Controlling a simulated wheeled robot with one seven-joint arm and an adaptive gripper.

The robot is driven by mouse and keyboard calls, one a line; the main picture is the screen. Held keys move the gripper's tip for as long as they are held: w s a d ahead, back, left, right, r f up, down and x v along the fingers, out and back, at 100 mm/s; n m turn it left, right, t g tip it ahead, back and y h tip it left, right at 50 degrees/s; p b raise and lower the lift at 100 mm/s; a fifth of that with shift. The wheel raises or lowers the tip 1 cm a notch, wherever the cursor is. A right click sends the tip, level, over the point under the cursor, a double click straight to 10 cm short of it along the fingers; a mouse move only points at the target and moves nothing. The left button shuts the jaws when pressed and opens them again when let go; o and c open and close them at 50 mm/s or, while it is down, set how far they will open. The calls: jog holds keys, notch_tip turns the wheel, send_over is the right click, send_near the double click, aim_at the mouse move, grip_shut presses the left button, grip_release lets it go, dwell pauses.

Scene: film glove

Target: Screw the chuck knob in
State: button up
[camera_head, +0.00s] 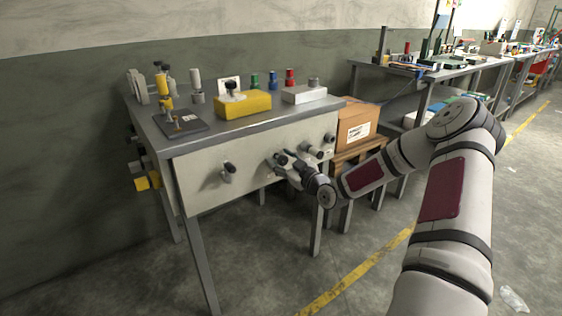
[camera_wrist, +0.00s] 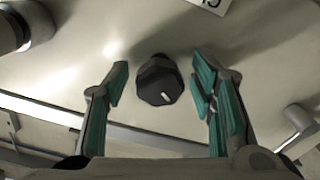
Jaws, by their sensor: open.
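A dark, faceted knob with a white mark (camera_wrist: 160,80) sits on the pale front panel (camera_head: 205,182) of the workbench; I take it to be the chuck knob. In the wrist view my gripper (camera_wrist: 162,72) is open, with one teal-padded finger on each side of the knob. A gap shows between the knob and each finger. In the head view my gripper (camera_head: 284,162) is close in front of the panel, right of its middle, and largely hides the knob there. How deep the knob sits in the panel cannot be told.
Another fitting (camera_head: 228,168) sticks out of the panel on the left, and a round one (camera_head: 330,138) on the right. A yellow block (camera_head: 243,105) stands on the benchtop. A cardboard box (camera_head: 355,130) stands right of the bench. Open floor lies in front.

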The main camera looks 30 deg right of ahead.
jog(key=shift+w, duration=0.15)
jog(key=c, duration=1.2)
jog(key=shift+m, duration=0.3)
jog(key=m+p, duration=0.1)
jog(key=m, duration=0.4)
jog(key=shift+d+m+p, duration=0.1)
jog(key=shift+m+p, duration=0.2)
jog(key=m+p, duration=0.1)
jog(key=m, duration=0.4)
jog(key=shift+d, duration=0.1)
jog(key=shift+m, duration=0.4)
jog(key=o, duration=1.2)
